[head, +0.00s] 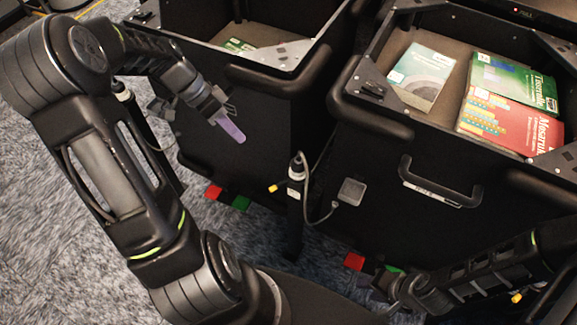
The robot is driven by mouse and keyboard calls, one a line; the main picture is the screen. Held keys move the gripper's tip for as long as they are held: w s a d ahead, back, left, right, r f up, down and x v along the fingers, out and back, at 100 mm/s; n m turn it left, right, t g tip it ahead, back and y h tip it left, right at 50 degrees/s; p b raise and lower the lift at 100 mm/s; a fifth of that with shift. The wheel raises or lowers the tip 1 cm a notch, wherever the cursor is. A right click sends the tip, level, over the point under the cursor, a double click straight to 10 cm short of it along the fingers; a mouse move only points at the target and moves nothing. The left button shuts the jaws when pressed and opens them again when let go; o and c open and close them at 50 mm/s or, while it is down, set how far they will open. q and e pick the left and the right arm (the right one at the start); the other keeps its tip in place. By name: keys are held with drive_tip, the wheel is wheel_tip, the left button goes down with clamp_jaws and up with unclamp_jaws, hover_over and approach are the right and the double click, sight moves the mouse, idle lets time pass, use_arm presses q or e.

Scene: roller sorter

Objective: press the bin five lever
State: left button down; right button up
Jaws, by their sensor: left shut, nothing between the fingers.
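Two black bins stand side by side, a left bin (265,125) and a right bin (385,165). The right bin's handle (440,196) carries a small label too small to read, so I cannot tell which is bin five. Low at the left bin are a red pedal-like lever (213,192) and a green one (241,203). Low at the right bin are another red one (354,261) and a partly hidden green one (394,268). My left gripper (232,130) is shut and empty before the left bin's front. My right gripper (372,282) is low beside the right red lever; its fingers are unclear.
Books (421,77) lie in the right bin. Another post (123,92) stands at left. Grey carpet (50,230) is open at the left.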

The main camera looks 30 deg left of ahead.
sight(278, 185)
use_arm(q)
drive_tip(key=shift+s+d+r+m, duration=0.2)
drive_tip(key=shift+s+d+m, duration=0.2)
drive_tip(key=shift+s+m, duration=0.25)
drive_tip(key=shift+f, duration=0.1)
drive_tip(key=d+f, duration=0.9)
drive_tip(key=shift+s, duration=0.4)
